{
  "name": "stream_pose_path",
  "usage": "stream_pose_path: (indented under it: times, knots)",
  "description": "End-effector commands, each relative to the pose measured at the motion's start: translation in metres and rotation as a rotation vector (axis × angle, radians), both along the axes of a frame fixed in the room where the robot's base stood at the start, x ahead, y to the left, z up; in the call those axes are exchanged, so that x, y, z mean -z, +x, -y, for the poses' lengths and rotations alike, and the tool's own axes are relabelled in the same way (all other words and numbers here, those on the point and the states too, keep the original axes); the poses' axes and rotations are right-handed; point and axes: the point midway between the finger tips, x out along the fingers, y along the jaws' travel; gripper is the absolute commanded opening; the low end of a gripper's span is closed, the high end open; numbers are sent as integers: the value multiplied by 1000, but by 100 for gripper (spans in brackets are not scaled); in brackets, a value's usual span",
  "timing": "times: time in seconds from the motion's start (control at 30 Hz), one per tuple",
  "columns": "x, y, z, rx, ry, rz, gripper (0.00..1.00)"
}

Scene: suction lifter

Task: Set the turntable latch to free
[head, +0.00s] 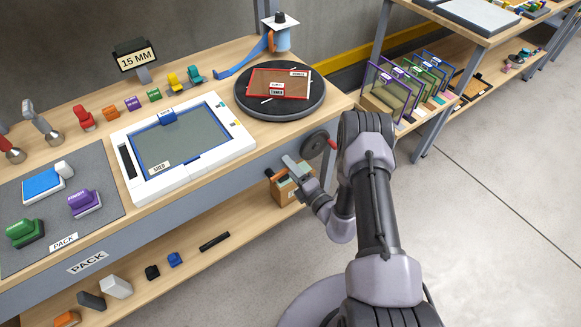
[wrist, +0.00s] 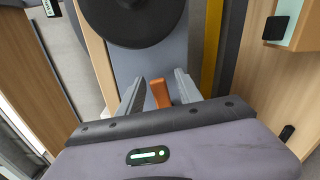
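The turntable (head: 246,103) is a dark round disc at the right end of the bench top, with a red-framed panel (head: 262,85) lying on it. The latch is a small orange lever (head: 268,172) on the grey front of the bench below the turntable. It also shows in the wrist view as an orange lever (wrist: 161,95) between my fingertips. My gripper (head: 285,168) is at the lever; its fingers (wrist: 160,85) stand on either side, with narrow gaps visible. The lever's base and any markings are hidden or too small to read.
A dark wheel (head: 315,142) with a red knob (head: 333,145) sits close by on the bench front. It fills the top of the wrist view (wrist: 130,22). A cardboard box (head: 290,188) stands on the shelf below. A white frame (head: 133,190) lies left of the turntable. Open floor lies right.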

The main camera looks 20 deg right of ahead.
Motion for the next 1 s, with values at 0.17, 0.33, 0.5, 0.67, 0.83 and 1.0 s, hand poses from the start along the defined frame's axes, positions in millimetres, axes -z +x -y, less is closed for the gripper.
stream_pose_path:
  times: [0.17, 0.33, 0.5, 0.67, 0.83, 1.0]
  knots:
    - [0, 0, 0, 0, -1, 1, 42]
    - [-2, -18, 7, 2, 0, -2, 42]
    - [-4, -63, 23, 8, 4, -4, 42]
    - [-4, -113, 39, 9, 4, -3, 42]
    - [-2, -150, 51, 7, 1, 0, 42]
    - [-1, -165, 54, 2, 0, 1, 42]
